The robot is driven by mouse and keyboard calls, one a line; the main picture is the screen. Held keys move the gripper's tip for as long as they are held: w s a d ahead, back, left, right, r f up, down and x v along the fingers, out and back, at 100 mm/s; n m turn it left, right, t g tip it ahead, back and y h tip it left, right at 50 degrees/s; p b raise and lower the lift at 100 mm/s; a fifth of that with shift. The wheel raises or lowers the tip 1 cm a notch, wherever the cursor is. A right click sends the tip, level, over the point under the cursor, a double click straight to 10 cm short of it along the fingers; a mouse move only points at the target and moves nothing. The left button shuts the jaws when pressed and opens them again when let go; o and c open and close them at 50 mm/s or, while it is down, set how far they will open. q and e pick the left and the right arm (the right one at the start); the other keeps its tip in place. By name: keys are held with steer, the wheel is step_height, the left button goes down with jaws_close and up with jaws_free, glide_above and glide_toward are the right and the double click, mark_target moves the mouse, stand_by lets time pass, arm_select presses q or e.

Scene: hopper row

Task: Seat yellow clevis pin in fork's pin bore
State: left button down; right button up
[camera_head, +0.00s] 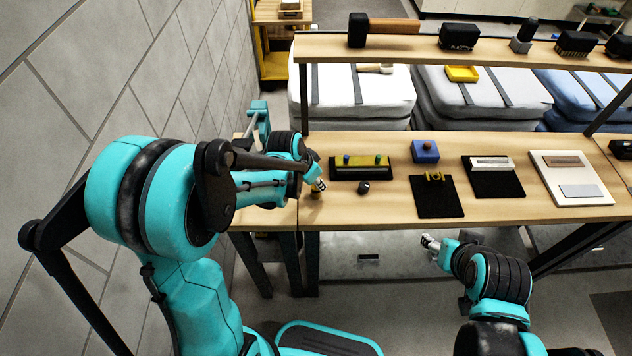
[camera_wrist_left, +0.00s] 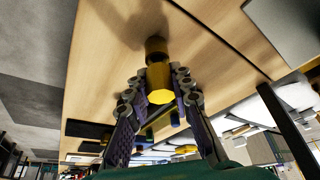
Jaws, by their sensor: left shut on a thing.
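My left gripper (camera_head: 319,186) is low over the left part of the wooden table. In the left wrist view its fingers (camera_wrist_left: 160,98) are shut on the yellow clevis pin (camera_wrist_left: 158,78), a thick yellow cylinder with a dark brownish far end. That end is close to the tabletop; I cannot tell whether it touches.
A raised shelf (camera_head: 400,48) runs behind.

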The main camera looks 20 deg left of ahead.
arm_select(q)
steer(key=shift+r, duration=0.25)
steer(key=shift+r+p, duration=0.95)
steer(key=shift+r, duration=0.15)
steer(key=shift+r, duration=0.2)
steer(key=shift+r+p, duration=1.3)
steer(key=shift+r, duration=0.3)
steer(key=shift+f, duration=0.1)
steer(key=c, duration=2.1)
jaws_free()
jaws_close()
steer(key=shift+d, duration=0.1)
